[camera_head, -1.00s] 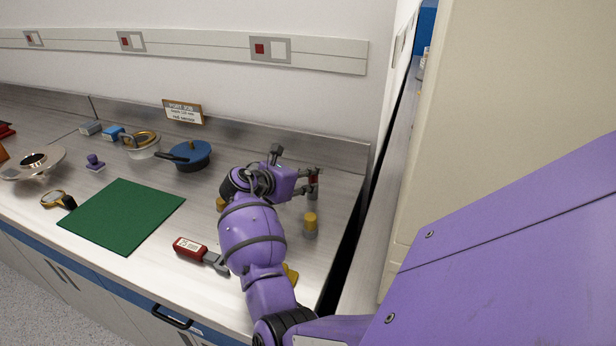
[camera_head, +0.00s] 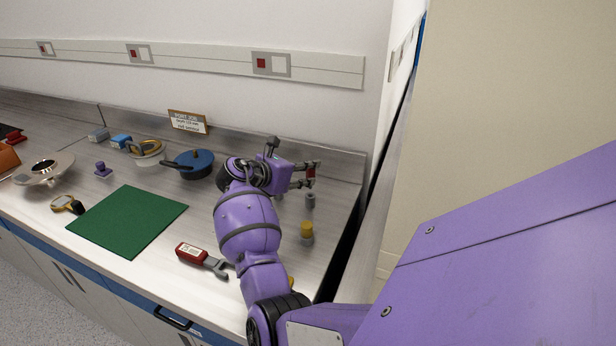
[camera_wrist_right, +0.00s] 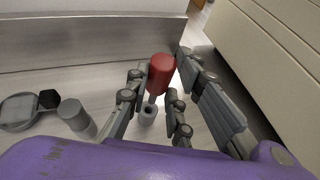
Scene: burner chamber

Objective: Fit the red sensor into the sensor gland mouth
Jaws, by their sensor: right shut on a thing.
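My right gripper (camera_head: 312,174) is shut on the red sensor (camera_wrist_right: 161,72), near the right end of the bench. The sensor is a red cylinder with a thin pale stem below it. In the head view it is small and partly covered by the fingers. A short grey post with a hole in its top (camera_wrist_right: 148,114) stands on the bench below; it also shows in the head view (camera_head: 310,200), apart from the gripper. I cannot tell which thing bears the sensor gland mouth. My left gripper is not in view.
A yellow-capped piece (camera_head: 306,230) stands near the right gripper. A red-handled wrench (camera_head: 203,258), a green mat (camera_head: 128,220), a blue lidded pot (camera_head: 190,163) and a silver dish-shaped vessel (camera_head: 42,172) stand to the left. A wall and tall cabinet close the right.

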